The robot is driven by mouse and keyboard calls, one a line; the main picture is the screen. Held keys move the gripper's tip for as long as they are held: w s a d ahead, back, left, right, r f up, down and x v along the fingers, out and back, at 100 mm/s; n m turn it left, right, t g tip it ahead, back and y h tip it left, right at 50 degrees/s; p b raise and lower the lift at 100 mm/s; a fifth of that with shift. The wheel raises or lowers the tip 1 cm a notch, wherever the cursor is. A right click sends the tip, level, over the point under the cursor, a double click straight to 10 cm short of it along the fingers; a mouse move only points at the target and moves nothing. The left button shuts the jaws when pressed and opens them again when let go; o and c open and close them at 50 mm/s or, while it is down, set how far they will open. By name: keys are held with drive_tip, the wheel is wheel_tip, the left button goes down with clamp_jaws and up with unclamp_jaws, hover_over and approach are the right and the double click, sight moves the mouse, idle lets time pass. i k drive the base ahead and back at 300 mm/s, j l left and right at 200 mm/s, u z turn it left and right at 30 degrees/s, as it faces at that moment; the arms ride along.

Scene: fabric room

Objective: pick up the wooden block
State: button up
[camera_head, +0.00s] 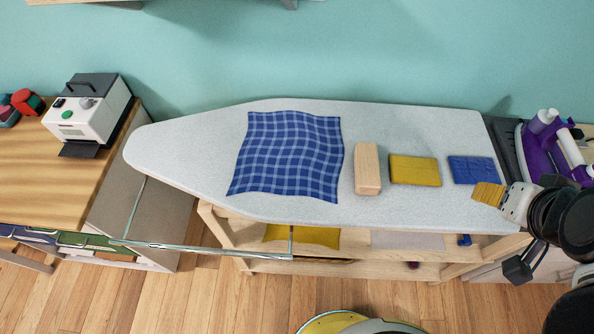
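The wooden block (367,169) is a pale, upright-looking rectangular piece on the grey ironing board (190,150), between a blue plaid cloth and a folded yellow cloth. My gripper (489,194) is at the right end of the board, well to the right of the block and apart from it. A ribbed yellow part shows at its tip; I cannot tell whether this is its fingers or something held. Whether the fingers are open or shut does not show.
The blue plaid cloth (288,155) lies left of the block. The folded yellow cloth (414,170) and folded blue cloth (472,170) lie to its right. A purple iron (540,155) stands at the far right. A wooden table (40,175) holds a white machine (88,108) at left.

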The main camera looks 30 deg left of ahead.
sight(368, 182)
drive_tip(key=j+u, duration=0.2)
drive_tip(key=u, duration=0.55)
drive_tip(key=k+j+u, duration=0.2)
drive_tip(key=k+j, duration=0.15)
drive_tip(key=j, duration=0.3)
drive_tip(key=k+j+u, duration=0.15)
drive_tip(key=j, duration=0.2)
drive_tip(key=k+j+u, duration=0.1)
drive_tip(key=j, duration=0.3)
drive_tip(key=k, duration=0.1)
